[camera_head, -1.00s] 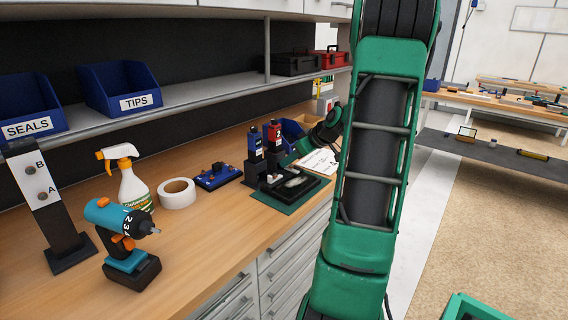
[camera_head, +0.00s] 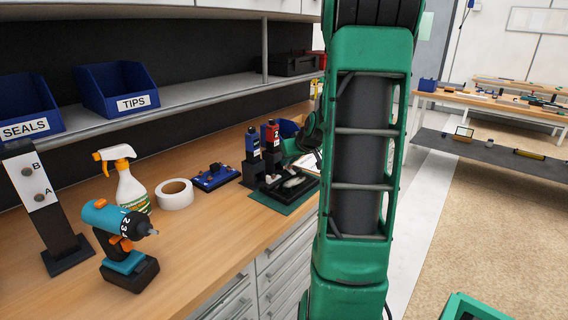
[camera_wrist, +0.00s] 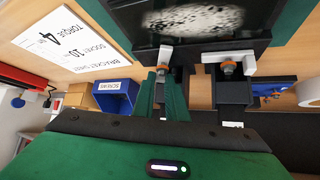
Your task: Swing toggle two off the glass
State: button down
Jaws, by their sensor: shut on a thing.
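Toggle two, with a red top marked 2 (camera_head: 270,138), stands upright behind the glass in its dark frame (camera_head: 294,183). Toggle one, with a blue top (camera_head: 252,143), stands beside it on the left. In the wrist view, the dark frame with the white-speckled glass (camera_wrist: 195,18) is at the top. The pale arms of toggle two (camera_wrist: 166,54) and toggle one (camera_wrist: 229,62) reach its near edge; I cannot tell how far they overlap it. My gripper (camera_wrist: 170,98) is shut on toggle two, its green fingers around the post. In the head view my arm mostly hides it.
A paper reading TORQUE 4 (camera_wrist: 70,38) lies beside the frame. A blue bin (camera_wrist: 116,97) is near it. On the bench stand a blue fixture (camera_head: 213,177), a tape roll (camera_head: 175,194), a spray bottle (camera_head: 130,186) and a drill (camera_head: 121,243). A shelf (camera_head: 190,88) runs above.

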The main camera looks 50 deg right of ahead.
jog(key=m+g+h, duration=0.2)
jog(key=m+h, duration=0.1)
jog(key=m, duration=0.2)
jog(key=shift+w, duration=0.1)
jog(key=m+g, duration=0.1)
jog(key=m, duration=0.1)
jog(key=m+g+h, duration=0.1)
jog(key=m+g, duration=0.1)
jog(key=m+g+h, duration=0.1)
jog(key=m, duration=0.1)
jog(key=shift+s+d, duration=0.2)
jog(key=shift+s, duration=0.2)
jog(key=shift+g, duration=0.3)
jog(key=c, duration=1.8)
grip_release()
jog(key=shift+f, duration=0.1)
jog(key=shift+o, duration=0.2)
